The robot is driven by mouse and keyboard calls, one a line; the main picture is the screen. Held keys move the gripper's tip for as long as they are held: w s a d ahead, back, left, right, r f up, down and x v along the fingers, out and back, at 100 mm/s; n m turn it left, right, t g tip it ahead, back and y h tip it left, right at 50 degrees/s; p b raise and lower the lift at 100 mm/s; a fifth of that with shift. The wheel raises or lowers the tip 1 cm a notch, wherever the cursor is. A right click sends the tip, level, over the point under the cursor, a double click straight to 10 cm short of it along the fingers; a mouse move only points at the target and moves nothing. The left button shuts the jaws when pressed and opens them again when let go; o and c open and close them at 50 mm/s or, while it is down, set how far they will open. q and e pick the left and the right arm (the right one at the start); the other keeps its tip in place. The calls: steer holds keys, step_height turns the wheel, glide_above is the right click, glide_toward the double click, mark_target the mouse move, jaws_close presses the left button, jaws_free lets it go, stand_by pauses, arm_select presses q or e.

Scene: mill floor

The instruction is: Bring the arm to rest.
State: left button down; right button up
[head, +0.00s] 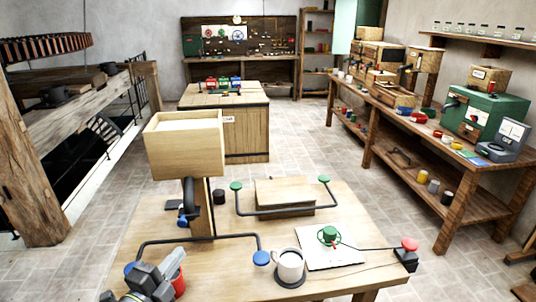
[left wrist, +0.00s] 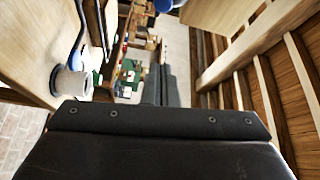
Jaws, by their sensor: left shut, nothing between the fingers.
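My left gripper (head: 150,284) is at the lower left of the head view, over the near left corner of the wooden table (head: 225,245). It is shut with nothing in it. A red object (head: 179,284) shows just beside it, partly hidden by it. My right gripper is not in view.
On the table are a white mug (head: 290,266) on a dark coaster, dark rods with blue, green and red knobs, a wooden block (head: 285,194), a white sheet (head: 318,258) with a green piece, and a wooden box on a post (head: 185,145).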

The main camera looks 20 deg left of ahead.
arm_select(q)
steer(key=s+a+f+n+g+y, duration=0.3)
steer(key=s+f+n+g+y, duration=0.45)
steer(key=n, duration=0.45)
steer(key=s+d+f+n+g+h, duration=0.4)
steer(key=s+d+f+g+h, duration=0.4)
steer(key=d+f, duration=0.3)
step_height(320, 180, down, 24)
steer(key=s+a+y, duration=0.1)
steer(key=s+a, duration=0.1)
steer(key=s+d+f+g, duration=0.1)
steer(key=s+f+g, duration=0.1)
steer(key=s+f, duration=1.2)
steer(key=shift+s+f, duration=0.2)
steer(key=shift+f, duration=0.55)
